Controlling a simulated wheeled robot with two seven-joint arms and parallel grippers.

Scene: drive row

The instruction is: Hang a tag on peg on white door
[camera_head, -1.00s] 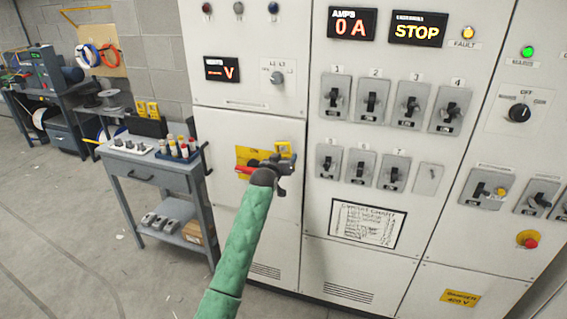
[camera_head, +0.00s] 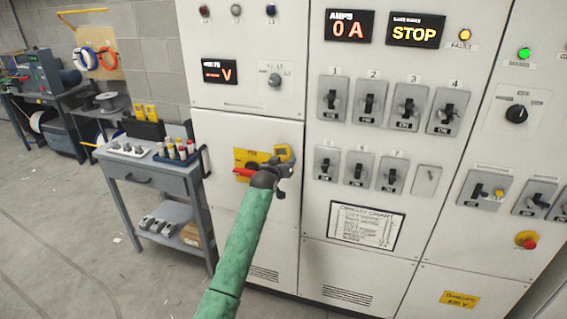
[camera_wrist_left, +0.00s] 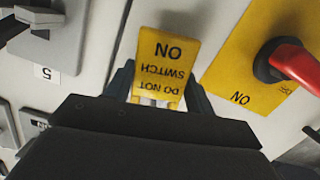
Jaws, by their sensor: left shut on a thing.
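My left gripper (camera_head: 283,165) is shut on a yellow tag (camera_head: 283,153) in front of the white door (camera_head: 225,205). In the left wrist view the tag (camera_wrist_left: 165,62) stands out between the fingers (camera_wrist_left: 158,95), and its "DO NOT SWITCH ON" text reads upside down. The tag is just right of a yellow switch plate (camera_head: 241,157) with a red handle (camera_head: 243,172); the handle also shows in the left wrist view (camera_wrist_left: 300,66). I cannot make out the peg, and I cannot tell whether the tag touches the door. My right gripper is not in view.
Breaker switches (camera_head: 332,98) in rows fill the cabinet panel to the right. A grey cart (camera_head: 150,180) with pens and small parts stands left of the door. A workbench (camera_head: 50,95) stands farther back.

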